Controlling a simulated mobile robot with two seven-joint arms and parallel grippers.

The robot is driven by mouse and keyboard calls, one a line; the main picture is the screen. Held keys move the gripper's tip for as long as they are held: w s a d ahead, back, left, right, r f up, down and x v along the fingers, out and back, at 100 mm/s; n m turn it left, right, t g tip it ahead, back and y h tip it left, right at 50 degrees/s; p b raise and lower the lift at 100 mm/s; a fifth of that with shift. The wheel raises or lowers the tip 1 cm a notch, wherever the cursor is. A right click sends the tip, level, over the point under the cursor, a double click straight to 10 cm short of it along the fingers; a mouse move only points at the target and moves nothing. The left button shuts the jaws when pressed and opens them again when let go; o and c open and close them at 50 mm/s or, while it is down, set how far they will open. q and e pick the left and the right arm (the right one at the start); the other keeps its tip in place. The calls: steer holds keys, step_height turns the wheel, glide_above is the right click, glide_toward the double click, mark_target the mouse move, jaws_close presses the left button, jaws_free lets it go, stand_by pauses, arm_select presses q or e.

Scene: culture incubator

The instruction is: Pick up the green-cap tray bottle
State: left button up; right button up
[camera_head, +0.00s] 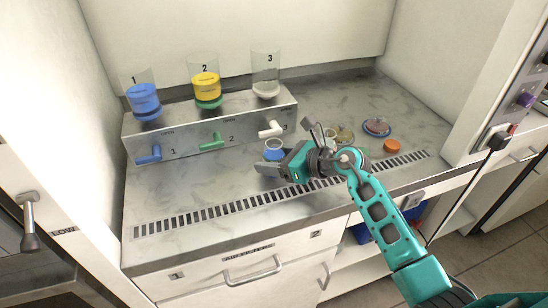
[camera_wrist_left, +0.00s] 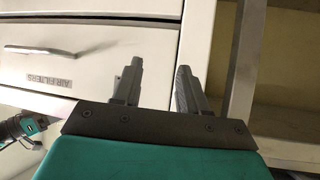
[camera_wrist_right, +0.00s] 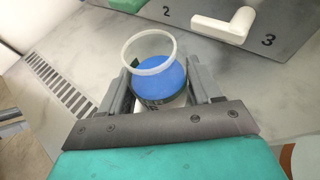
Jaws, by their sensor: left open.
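My right gripper (camera_head: 266,160) is low over the worktop in front of the dispenser bench. In the right wrist view its fingers (camera_wrist_right: 160,88) lie close on both sides of a clear, open-topped container with blue contents (camera_wrist_right: 165,80), which also shows in the head view (camera_head: 274,152). A small green thing (camera_head: 364,150), perhaps a green cap, shows just beyond my right arm, mostly hidden; I cannot tell whether it is a bottle. My left gripper (camera_wrist_left: 160,85) is open and empty in front of the drawers; the head view does not show it.
An orange cap (camera_head: 391,146), a reddish dish (camera_head: 377,127) and a yellowish dish (camera_head: 344,135) lie right of my gripper. A vent grille (camera_head: 240,203) runs along the front. The left front worktop is clear.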

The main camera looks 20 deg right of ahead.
steer(key=c, duration=0.6)
steer(key=shift+c, duration=0.3)
steer(key=shift+r, duration=0.1)
